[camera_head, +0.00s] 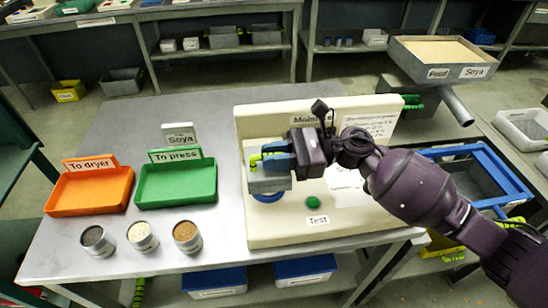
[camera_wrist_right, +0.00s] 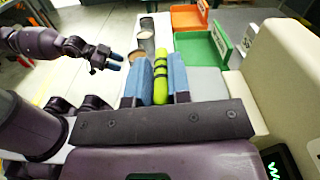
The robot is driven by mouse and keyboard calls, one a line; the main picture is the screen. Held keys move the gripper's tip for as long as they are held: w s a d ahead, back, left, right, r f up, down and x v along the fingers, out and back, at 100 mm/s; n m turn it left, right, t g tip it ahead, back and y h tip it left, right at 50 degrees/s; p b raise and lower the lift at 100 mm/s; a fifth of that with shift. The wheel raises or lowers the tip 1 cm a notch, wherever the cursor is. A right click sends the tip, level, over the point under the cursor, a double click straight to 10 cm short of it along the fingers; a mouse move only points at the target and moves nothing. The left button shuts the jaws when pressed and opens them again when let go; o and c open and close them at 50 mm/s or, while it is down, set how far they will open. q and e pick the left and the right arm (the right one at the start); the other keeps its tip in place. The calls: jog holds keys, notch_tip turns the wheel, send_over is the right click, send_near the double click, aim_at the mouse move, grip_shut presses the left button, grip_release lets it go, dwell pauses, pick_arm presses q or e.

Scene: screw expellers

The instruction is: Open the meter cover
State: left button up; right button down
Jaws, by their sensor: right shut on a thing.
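The meter (camera_head: 250,220) is a cream unit with a tall back board on the grey table. Its grey cover (camera_head: 268,183) is at the left of the unit, with a yellow-green handle (camera_head: 254,161). In the right wrist view the handle (camera_wrist_right: 160,72) stands between the blue fingers. My right gripper (camera_head: 270,159) reaches in from the right and is shut on the handle. The gripper hides part of the cover.
An orange tray (camera_head: 90,192) and a green tray (camera_head: 176,184) stand left of the meter. Three sample cups (camera_head: 142,237) stand at the front left. A green button (camera_head: 313,203) is on the meter base. A blue frame (camera_head: 490,165) is at the right.

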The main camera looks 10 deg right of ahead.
jog(key=shift+w+r+m+p, duration=0.4)
jog(key=shift+w+r+m, duration=0.3)
jog(key=shift+r+m, duration=0.35)
jog(key=shift+w+r+m, duration=0.25)
jog(key=shift+w+m, duration=0.15)
jog(key=shift+m, duration=0.25)
jog(key=shift+w+r+m, duration=0.25)
jog(key=shift+w+m, duration=0.15)
jog(key=shift+m, duration=0.2)
jog(key=shift+w+r, duration=0.2)
jog(key=shift+w, duration=0.15)
